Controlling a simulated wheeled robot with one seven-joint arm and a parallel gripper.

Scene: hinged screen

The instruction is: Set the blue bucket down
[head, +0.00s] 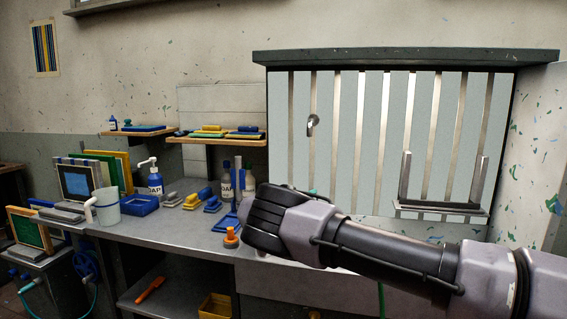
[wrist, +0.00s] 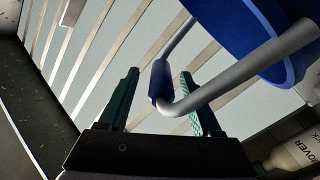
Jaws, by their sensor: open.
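My gripper (wrist: 160,77) is open in the wrist view, with its two green fingers apart. A grey bent handle with a blue grip (wrist: 157,84) passes between or just in front of the fingers; I cannot tell if it touches them. The handle runs up to the blue bucket (wrist: 232,30), which shows only in part at the top right and looks tilted in this view. In the head view my gripper (head: 257,211) is over the front of the bench, its fingertips hidden. I cannot make out the bucket for sure there.
A grey bench (head: 175,235) holds a white jug (head: 107,207), a blue tray (head: 139,204), a soap bottle (head: 155,182) and several tools. A slatted screen (head: 385,135) stands behind my arm. A labelled bottle (wrist: 292,155) is at the wrist view's lower right.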

